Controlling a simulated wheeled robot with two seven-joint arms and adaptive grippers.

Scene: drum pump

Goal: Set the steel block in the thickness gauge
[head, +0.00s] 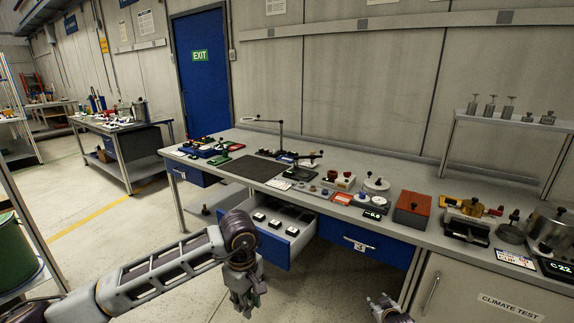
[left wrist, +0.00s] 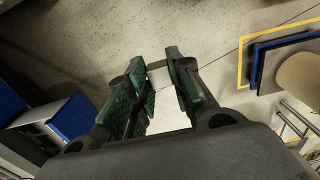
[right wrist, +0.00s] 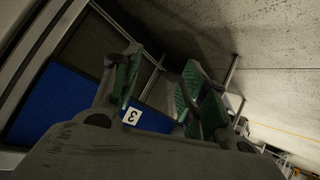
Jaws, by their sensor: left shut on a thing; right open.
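My left gripper (head: 246,298) hangs in front of the bench, below and in front of the open drawer. In the left wrist view its green-padded fingers (left wrist: 164,82) are shut on a small pale grey block (left wrist: 158,76), which looks like the steel block and is mostly hidden by the fingers. My right gripper (head: 385,308) is at the bottom edge of the head view, low in front of the bench. In the right wrist view its fingers (right wrist: 160,82) are apart with nothing between them. A small black stand with an arm (head: 304,168) on the bench may be the thickness gauge; I cannot tell surely.
An open drawer (head: 283,225) with several dark-and-white pieces juts out from the bench (head: 236,150). A blue drawer (head: 360,247) to its right is shut. A dark mat (head: 253,167), a red block (head: 412,208) and several instruments occupy the bench top.

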